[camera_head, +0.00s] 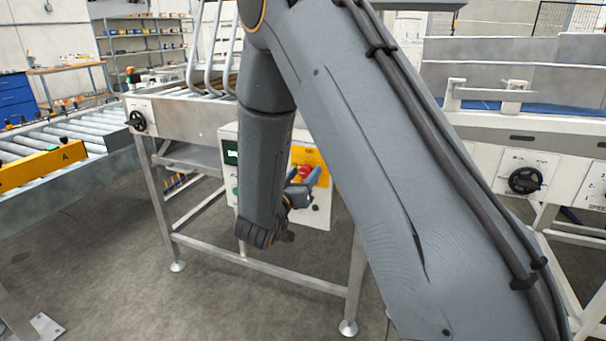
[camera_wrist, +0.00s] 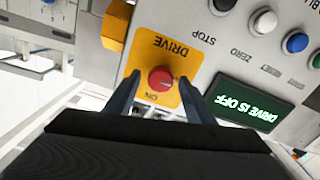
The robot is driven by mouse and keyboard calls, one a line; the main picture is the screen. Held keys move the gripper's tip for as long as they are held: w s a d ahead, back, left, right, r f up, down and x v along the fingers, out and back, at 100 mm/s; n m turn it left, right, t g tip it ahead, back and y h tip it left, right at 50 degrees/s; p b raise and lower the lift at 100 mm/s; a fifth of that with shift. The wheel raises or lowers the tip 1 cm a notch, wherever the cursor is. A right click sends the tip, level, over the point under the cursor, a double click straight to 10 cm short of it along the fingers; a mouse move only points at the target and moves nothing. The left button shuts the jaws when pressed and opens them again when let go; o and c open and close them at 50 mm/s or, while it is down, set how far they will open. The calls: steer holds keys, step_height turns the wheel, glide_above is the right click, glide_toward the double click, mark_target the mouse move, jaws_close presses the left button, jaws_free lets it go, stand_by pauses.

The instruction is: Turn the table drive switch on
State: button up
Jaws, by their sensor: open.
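The drive switch is a red round knob (camera_wrist: 161,79) on a yellow plate (camera_wrist: 152,56) marked DRIVE and ON, upside down in the wrist view. My arm hides part of the box.
Blue, white and black buttons (camera_wrist: 297,42) sit near the knob on the panel. Grey floor (camera_head: 215,300) is clear in front.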

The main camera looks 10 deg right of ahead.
steer(key=shift+w+d, duration=0.1)
steer(key=shift+w, duration=0.05)
steer(key=shift+c, duration=0.4)
steer(key=c, duration=1)
